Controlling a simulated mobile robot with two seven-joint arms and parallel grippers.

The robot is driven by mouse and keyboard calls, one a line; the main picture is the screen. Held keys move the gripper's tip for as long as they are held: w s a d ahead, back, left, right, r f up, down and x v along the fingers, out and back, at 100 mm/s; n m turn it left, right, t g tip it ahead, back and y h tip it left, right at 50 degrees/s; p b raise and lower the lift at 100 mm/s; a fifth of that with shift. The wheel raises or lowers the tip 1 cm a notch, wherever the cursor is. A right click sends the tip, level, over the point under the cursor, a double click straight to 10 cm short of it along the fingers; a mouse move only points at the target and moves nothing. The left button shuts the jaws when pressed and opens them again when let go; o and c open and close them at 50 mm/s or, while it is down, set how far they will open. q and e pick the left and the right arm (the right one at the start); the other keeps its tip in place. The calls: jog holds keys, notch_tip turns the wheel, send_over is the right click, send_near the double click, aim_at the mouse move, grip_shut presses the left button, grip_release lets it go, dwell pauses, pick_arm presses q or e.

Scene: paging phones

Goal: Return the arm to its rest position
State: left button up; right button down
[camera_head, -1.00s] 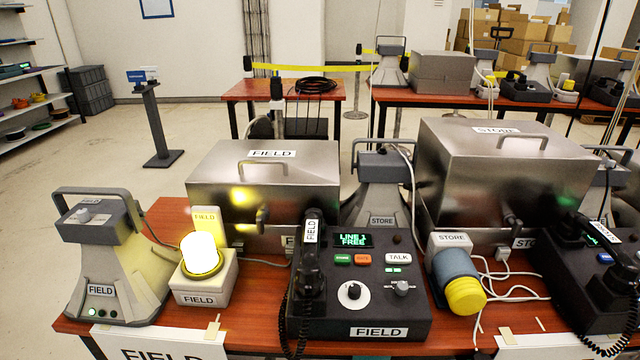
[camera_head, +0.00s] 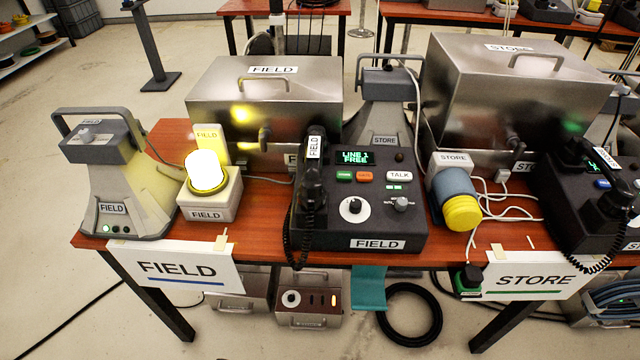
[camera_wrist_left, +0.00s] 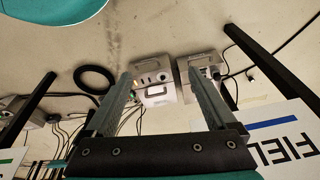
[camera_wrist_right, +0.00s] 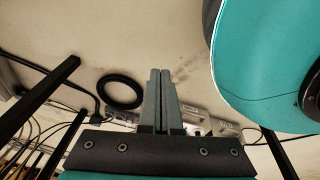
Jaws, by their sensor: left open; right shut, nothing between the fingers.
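My left gripper (camera_wrist_left: 160,100) is open and empty in the left wrist view, its fingers apart over the floor. My right gripper (camera_wrist_right: 160,75) is shut in the right wrist view, its fingers together with nothing between them. Neither gripper shows in the head view. The FIELD paging phone (camera_head: 360,200) stands on the table with its handset (camera_head: 313,175) on the cradle at its left side. Its screen reads LINE 1 FREE. The STORE phone (camera_head: 590,195) is partly cut off at the right edge.
A lit FIELD beacon (camera_head: 206,172) and a FIELD horn (camera_head: 110,180) stand at the left of the table. Steel boxes (camera_head: 265,100) stand behind. Below are floor boxes (camera_head: 310,300) and a black coil (camera_head: 410,315).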

pick_arm(q)
jog(key=s+a+f, duration=0.3)
jog(key=s+f, duration=0.3)
jog(key=f, duration=0.2)
jog(key=s+a+f+p, duration=0.1)
jog(key=s+a+f, duration=0.2)
jog(key=s+f, duration=0.4)
notch_tip(320, 180, down, 2)
jog(key=shift+a+f+g+y, duration=0.15)
jog(key=shift+g+y, duration=0.15)
pick_arm(e)
jog(key=shift+s+d+r, duration=0.1)
jog(key=shift+s+d, duration=0.15)
jog(key=shift+s, duration=0.25)
jog(key=shift+s+d, duration=0.25)
jog(key=shift+s, duration=0.2)
